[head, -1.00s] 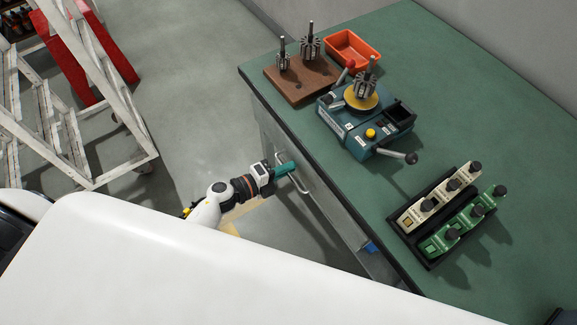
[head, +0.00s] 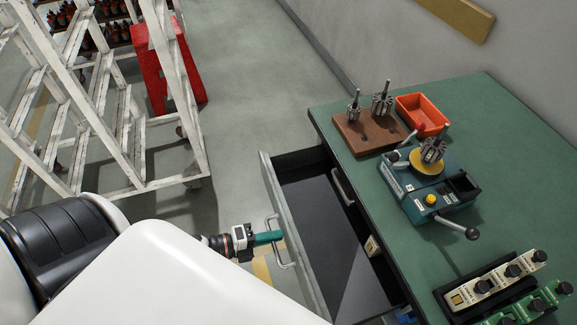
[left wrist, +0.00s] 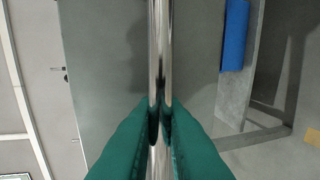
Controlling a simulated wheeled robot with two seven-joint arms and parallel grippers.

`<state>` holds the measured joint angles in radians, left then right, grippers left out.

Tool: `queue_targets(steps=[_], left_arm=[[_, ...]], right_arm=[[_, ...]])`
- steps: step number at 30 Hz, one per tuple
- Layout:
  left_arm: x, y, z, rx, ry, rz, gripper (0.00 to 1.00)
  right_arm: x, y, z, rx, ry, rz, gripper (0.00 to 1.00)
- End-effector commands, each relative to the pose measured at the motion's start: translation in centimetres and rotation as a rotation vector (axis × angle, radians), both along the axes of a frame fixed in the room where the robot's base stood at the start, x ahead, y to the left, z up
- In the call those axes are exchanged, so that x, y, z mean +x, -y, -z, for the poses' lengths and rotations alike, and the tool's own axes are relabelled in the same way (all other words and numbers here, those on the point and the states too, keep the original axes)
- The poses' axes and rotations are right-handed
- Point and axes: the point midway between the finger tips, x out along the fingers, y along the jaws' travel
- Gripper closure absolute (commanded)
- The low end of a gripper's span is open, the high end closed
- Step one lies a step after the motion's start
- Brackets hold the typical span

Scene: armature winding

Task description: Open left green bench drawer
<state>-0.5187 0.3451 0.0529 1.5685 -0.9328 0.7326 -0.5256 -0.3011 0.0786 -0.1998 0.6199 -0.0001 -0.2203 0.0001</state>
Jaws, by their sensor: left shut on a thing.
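The left bench drawer (head: 296,240) is pulled well out from under the green bench top (head: 366,190) in the head view. My left gripper (head: 272,238) is shut on the drawer's metal handle (head: 283,262). In the left wrist view, the green fingers (left wrist: 160,130) close around the shiny vertical handle bar (left wrist: 160,50). My right gripper is not in view.
On the bench stand a brown block with armatures (head: 368,134), an orange tray (head: 423,112), a blue winding machine (head: 440,205) and a rack of several devices (head: 490,290). The floor between is clear.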

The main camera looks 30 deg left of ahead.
Motion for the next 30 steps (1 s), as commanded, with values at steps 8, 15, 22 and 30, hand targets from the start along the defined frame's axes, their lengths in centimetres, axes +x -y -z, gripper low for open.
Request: queue_targets(steps=[8,15,22,30], left_arm=[[-4.1,-3.2,0.2,0.002,-0.005,0.0,1.0],[-6.6,-5.1,0.1,0.001,-0.003,-0.001,1.0],[-7.9,-6.2,0.1,0.001,-0.002,-0.001,1.0],[-8.4,-6.5,0.1,0.001,-0.002,0.0,1.0]], right_arm=[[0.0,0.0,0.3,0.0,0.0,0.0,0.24],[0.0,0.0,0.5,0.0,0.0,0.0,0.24],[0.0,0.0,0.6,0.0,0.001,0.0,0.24],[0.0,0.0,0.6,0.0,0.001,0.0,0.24]])
